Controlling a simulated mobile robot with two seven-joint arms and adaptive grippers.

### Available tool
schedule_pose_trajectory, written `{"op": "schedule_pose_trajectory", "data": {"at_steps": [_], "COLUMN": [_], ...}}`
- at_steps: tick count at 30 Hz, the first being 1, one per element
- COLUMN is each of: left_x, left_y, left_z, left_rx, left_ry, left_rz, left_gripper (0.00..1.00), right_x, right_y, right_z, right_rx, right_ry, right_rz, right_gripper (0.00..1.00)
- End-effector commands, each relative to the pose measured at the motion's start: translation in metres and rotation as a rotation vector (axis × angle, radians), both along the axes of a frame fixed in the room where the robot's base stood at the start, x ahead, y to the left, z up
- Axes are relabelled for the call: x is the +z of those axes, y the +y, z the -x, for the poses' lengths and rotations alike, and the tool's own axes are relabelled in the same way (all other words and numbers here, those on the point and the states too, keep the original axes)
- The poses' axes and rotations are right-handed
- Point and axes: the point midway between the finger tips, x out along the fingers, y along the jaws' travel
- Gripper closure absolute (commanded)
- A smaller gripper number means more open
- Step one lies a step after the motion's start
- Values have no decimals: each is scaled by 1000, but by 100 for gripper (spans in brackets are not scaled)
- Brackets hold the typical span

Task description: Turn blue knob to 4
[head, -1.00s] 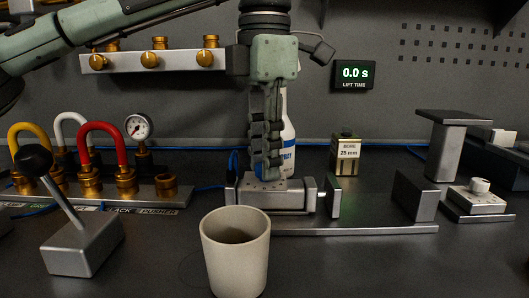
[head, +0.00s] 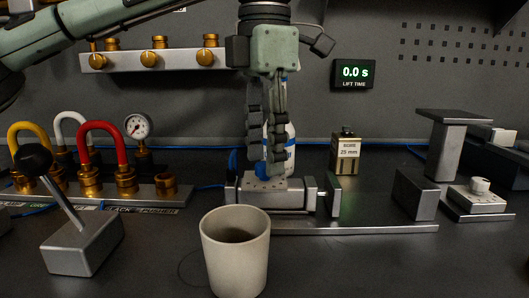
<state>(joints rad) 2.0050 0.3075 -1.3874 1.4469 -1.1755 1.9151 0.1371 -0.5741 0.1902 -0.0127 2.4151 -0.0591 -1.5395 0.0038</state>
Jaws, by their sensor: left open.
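A small blue part (head: 261,170), which looks like the blue knob, shows between the fingers of my left gripper (head: 265,167). It sits on top of the metal vise-like block (head: 285,197) in the middle of the bench. My left gripper points down with its fingers apart, one on each side of the blue part. I cannot tell whether either finger touches it. Any number marks around the knob are hidden or too small to read. My right gripper is out of view.
A beige cup (head: 236,255) stands in front of the block. A lever box (head: 82,245) and coloured hoses (head: 104,135) are at left. A white bottle (head: 291,150) stands behind the fingers. A brass block (head: 345,155) and white knob plate (head: 478,198) are to the right.

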Motion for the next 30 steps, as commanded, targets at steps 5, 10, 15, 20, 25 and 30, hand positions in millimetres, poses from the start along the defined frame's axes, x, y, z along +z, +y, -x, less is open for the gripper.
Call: {"op": "schedule_pose_trajectory", "data": {"at_steps": [5,10,15,20,25,30], "left_x": [36,74,99,109,111,111], "left_y": [-1,0,0,0,0,0], "left_z": [0,0,0,1,1,1], "left_rx": [0,3,2,-1,-2,-2], "left_ry": [-4,-6,-3,-1,0,0], "left_rz": [1,-2,-4,-2,-1,-1], "left_gripper": [56,56,56,56,56,56], "right_x": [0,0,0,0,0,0], "right_y": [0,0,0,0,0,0], "right_z": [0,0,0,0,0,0], "right_rx": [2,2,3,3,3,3], "right_ry": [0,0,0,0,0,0], "right_rz": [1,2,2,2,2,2], "right_gripper": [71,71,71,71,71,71]}}
